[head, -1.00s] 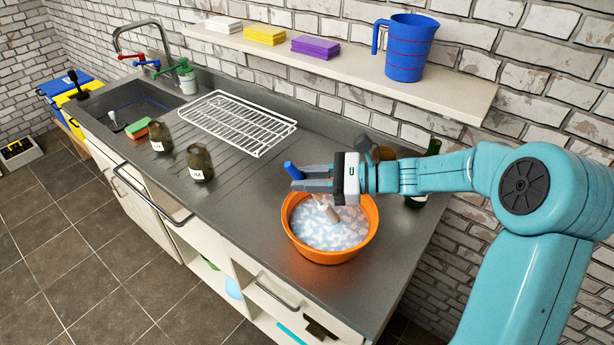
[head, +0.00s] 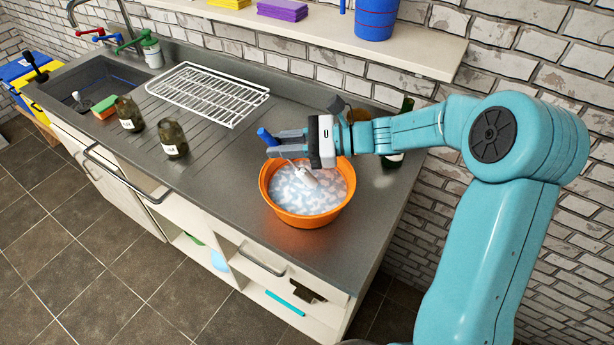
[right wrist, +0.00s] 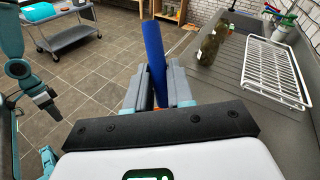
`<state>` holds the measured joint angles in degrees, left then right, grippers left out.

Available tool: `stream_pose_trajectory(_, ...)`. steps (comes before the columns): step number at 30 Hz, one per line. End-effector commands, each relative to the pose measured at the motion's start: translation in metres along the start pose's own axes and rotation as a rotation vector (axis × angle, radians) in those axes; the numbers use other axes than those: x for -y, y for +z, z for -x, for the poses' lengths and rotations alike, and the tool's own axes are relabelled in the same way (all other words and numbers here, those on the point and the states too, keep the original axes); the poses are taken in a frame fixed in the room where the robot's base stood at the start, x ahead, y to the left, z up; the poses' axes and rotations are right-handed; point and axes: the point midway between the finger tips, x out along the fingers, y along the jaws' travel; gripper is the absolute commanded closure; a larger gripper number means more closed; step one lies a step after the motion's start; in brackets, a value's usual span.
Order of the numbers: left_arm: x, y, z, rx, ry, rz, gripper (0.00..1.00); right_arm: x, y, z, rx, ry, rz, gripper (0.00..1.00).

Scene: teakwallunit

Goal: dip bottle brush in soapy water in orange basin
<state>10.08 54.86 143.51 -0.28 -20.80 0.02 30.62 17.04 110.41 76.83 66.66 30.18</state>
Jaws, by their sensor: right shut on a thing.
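The orange basin (head: 306,218) stands on the grey counter near its right end and holds soapy water (head: 318,196) with white foam. My right gripper (head: 285,145) is above the basin's back left rim, shut on the blue handle of the bottle brush (head: 267,137). The brush slants down to the right, its pale head over the basin and at or in the foam; I cannot tell how deep. In the right wrist view the blue handle of the brush (right wrist: 154,55) stands up between the fingers.
A white wire rack (head: 207,92) lies behind on the counter. Two dark jars (head: 172,140) stand left of the basin, near a sponge (head: 104,108) by the sink (head: 105,85). A dark bottle (head: 393,158) stands behind my right arm. A shelf (head: 400,48) overhangs the back.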

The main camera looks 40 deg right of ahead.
Motion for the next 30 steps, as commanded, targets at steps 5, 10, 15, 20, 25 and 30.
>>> stream_pose_trajectory(5, 0.000, 0.000, 0.000, 0.000, 0.000, 0.000, 0.57, 0.000, 0.000, 0.000, 0.000, 0.000, 0.000, 1.00)
stream_pose_trajectory(10, -0.001, 0.000, 0.003, 0.000, 0.000, 0.000, 0.57, 0.001, 0.003, 0.001, 0.000, 0.000, 0.000, 1.00)
stream_pose_trajectory(15, -0.005, 0.000, 0.013, 0.000, 0.000, 0.000, 0.57, 0.004, 0.017, 0.003, 0.000, 0.000, 0.001, 1.00)
stream_pose_trajectory(20, -0.009, 0.001, 0.024, 0.000, 0.000, 0.000, 0.57, 0.008, 0.031, 0.005, 0.000, 0.000, 0.001, 1.00)
stream_pose_trajectory(25, -0.013, 0.001, 0.035, 0.000, 0.000, 0.000, 0.57, 0.011, 0.045, 0.007, 0.000, 0.000, 0.001, 1.00)
stream_pose_trajectory(30, -0.017, 0.001, 0.046, 0.000, 0.000, 0.000, 0.57, 0.015, 0.060, 0.009, 0.000, 0.000, 0.001, 1.00)
